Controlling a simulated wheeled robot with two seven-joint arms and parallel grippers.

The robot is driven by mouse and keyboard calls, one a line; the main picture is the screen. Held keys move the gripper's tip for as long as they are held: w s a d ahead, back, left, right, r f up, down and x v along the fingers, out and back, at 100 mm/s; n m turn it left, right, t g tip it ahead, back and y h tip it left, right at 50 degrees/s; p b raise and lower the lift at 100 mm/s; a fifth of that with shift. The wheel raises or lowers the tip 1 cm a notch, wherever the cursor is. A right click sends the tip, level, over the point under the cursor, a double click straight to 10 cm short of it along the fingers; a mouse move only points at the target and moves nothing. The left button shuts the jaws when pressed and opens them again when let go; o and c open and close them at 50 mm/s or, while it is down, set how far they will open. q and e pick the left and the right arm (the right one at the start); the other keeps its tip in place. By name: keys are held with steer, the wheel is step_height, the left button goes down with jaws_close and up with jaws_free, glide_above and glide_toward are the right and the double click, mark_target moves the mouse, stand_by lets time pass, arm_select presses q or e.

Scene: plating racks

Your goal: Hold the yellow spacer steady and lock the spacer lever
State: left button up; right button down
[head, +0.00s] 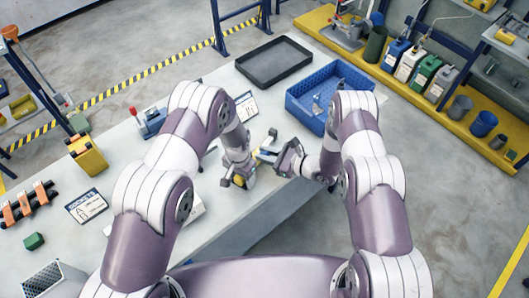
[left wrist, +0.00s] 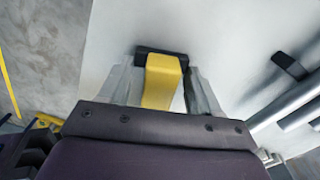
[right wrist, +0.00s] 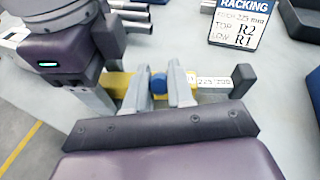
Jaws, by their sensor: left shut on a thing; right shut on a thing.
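The yellow spacer (left wrist: 161,84) sits between the fingers of my left gripper (left wrist: 164,92), which is shut on it, over the pale bench top. In the head view, my left gripper (head: 238,180) is low at the bench's near edge. In the right wrist view, a yellow part of the spacer (right wrist: 116,82) shows beside a silver bar with printed numbers (right wrist: 212,82). A blue knob, apparently on the spacer lever (right wrist: 158,83), is between the fingers of my right gripper (right wrist: 160,80), which is shut on it. The fingers hide much of the lever.
A blue bin (head: 325,98) and a black tray (head: 274,62) stand farther back on the bench. A racking card (right wrist: 240,22) lies behind the spacer. A yellow block (head: 88,156), sockets card (head: 86,206) and green block (head: 34,241) are at the left.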

steer(key=shift+s+d+f+t+y, duration=0.15)
steer(key=shift+d+f+t+y, duration=0.2)
steer(key=shift+t+y, duration=0.45)
steer(key=shift+s+d+f+t+y, duration=0.15)
steer(key=shift+f+t+y, duration=0.35)
steer(key=shift+y, duration=0.6)
steer(key=c, duration=1)
jaws_free()
steer(key=v, duration=1.2)
steer(key=shift+f, duration=0.1)
